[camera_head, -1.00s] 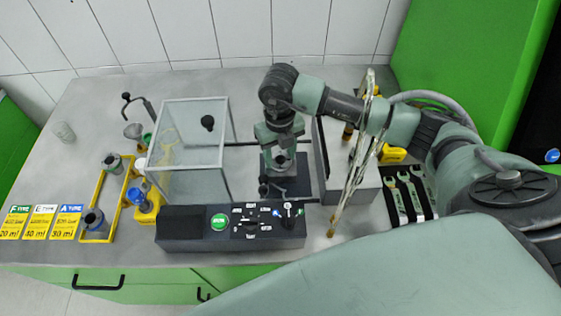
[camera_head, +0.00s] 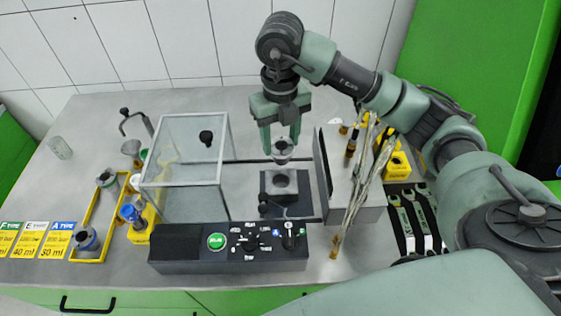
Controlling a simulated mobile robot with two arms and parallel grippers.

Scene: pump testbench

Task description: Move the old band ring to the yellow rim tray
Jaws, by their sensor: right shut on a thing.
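My right gripper (camera_head: 282,146) hangs above the dark pump block (camera_head: 286,202) near the middle of the bench. It is shut on a small dark grey round part that looks like the old band ring (camera_head: 283,152), held between its fingertips and clear of the block. The block below shows a round socket in its top. My left gripper is not in view.
A clear glass box (camera_head: 185,160) stands between the gripper and the tray. A black control panel (camera_head: 180,249) with a green button lies in front. A yellow holder (camera_head: 141,232) stands beside the tray.

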